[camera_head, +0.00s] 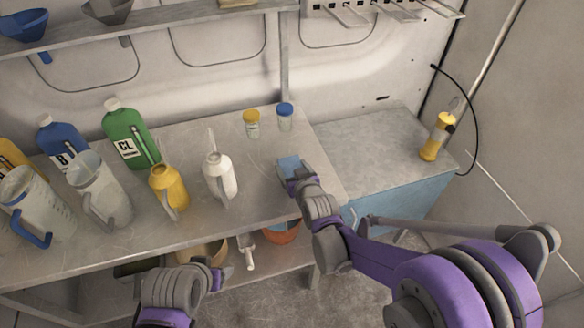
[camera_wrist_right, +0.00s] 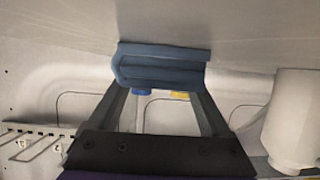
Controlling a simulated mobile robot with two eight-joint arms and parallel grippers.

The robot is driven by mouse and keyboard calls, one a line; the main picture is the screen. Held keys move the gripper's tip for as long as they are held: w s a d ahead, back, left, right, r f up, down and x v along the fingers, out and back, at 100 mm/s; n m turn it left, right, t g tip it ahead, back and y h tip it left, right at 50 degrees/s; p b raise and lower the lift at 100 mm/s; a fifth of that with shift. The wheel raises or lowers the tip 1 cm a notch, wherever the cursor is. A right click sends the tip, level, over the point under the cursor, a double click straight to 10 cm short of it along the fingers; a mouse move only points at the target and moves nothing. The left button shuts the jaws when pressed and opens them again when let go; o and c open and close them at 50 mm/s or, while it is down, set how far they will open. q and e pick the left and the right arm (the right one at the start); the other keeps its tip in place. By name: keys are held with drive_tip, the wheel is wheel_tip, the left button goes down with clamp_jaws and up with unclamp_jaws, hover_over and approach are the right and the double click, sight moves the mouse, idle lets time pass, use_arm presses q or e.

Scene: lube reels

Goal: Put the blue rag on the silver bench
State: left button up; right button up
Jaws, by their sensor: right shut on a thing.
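The blue rag (camera_head: 290,163) is a small folded cloth near the right end of the silver bench (camera_head: 262,198) in the head view. My right gripper (camera_head: 297,178) is shut on the rag. In the right wrist view the folded rag (camera_wrist_right: 160,66) lies across the fingertips of my right gripper (camera_wrist_right: 165,92), right by the bench's grey surface. I cannot tell whether the rag touches the bench. My left gripper (camera_head: 190,275) is low in front of the bench, away from the rag; its fingers are not clear.
A white oil can (camera_head: 219,178) and a yellow one (camera_head: 168,190) stand left of the rag. Two small jars, yellow-lidded (camera_head: 251,124) and blue-lidded (camera_head: 285,117), stand behind it. A blue cabinet (camera_head: 405,200) with a yellow lamp (camera_head: 436,137) is at right.

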drive_tip(key=o, duration=1.1)
drive_tip(key=shift+c, duration=0.2)
drive_tip(key=shift+o, duration=0.5)
drive_tip(key=shift+r, duration=0.15)
drive_tip(key=v, duration=1.2)
drive_tip(key=shift+p, duration=0.35)
drive_tip(key=s+d+f+m+g+h, duration=0.1)
drive_tip(key=s+d+f+g+h, duration=0.1)
drive_tip(key=s+d, duration=0.5)
drive_tip(key=s+d+f+m+g+h, duration=0.2)
drive_tip(key=s+d+g, duration=0.3)
drive_tip(key=s, duration=0.7)
drive_tip(key=d, duration=0.2)
drive_tip(key=shift+d+m+g, duration=0.3)
drive_tip(key=shift+d, duration=0.1)
drive_tip(key=shift+s, duration=0.15)
